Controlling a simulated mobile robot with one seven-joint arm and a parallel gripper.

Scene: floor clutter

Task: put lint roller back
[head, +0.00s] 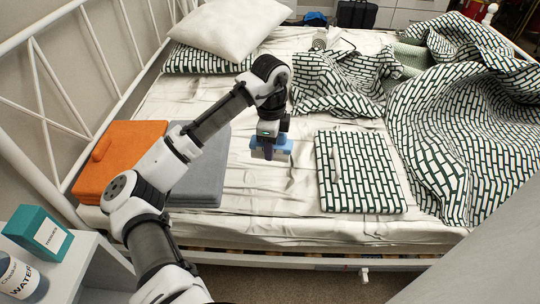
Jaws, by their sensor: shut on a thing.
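My gripper (269,151) hangs from my arm over the middle of the bed, pointing down. It is shut on a small light-blue thing (285,147), which I take to be the lint roller. The jaws hide much of it, so its full shape does not show. It appears to be held above the white sheet, left of the folded patterned cloth; the exact height is hard to tell.
The bed (260,195) holds orange (125,165) and grey (205,180) folded pieces at left, a folded patterned cloth (375,180) at right, a pillow (230,28) and a rumpled blanket (460,110). A nightstand (85,265) bears a teal box (38,235) and a water container (22,280).

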